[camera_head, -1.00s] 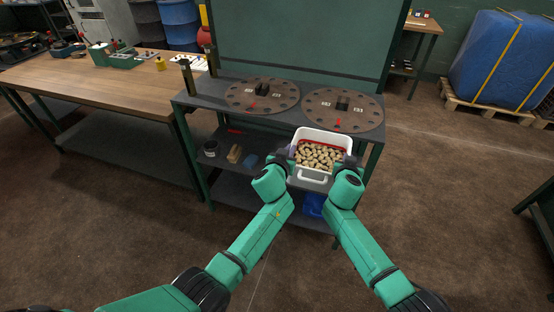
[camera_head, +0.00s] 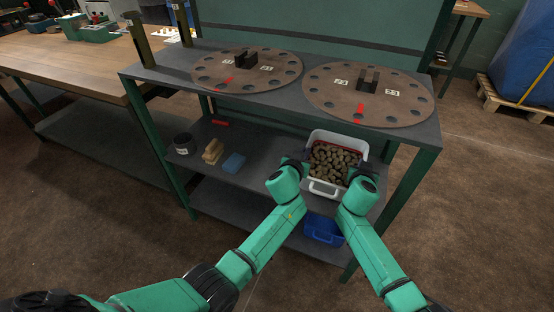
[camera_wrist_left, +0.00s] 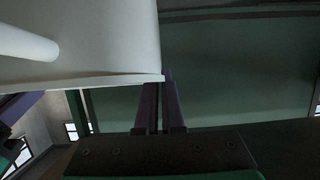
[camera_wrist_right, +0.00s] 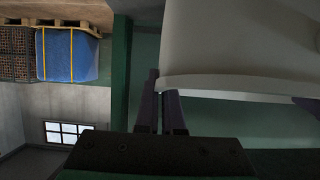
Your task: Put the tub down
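The white tub (camera_head: 322,188) is full of small brown lumps (camera_head: 334,160) and has a red line inside its rim. It is held level between my arms, at the front of the bench's middle shelf (camera_head: 262,181). I cannot tell whether its base touches the shelf. My left gripper (camera_head: 301,166) is at its left side; in the left wrist view (camera_wrist_left: 161,88) the fingers close on the tub's rim. My right gripper (camera_head: 361,167) is at its right side; the right wrist view (camera_wrist_right: 160,85) shows its fingers closed on the rim too. The tub's underside is hidden.
The bench top (camera_head: 300,100) with two round drilled discs overhangs the shelf. A dark pot (camera_head: 184,144), a tan block (camera_head: 213,151) and a blue block (camera_head: 234,162) stand on the shelf's left. A blue bin (camera_head: 323,229) is below. A green post (camera_head: 408,178) stands right.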

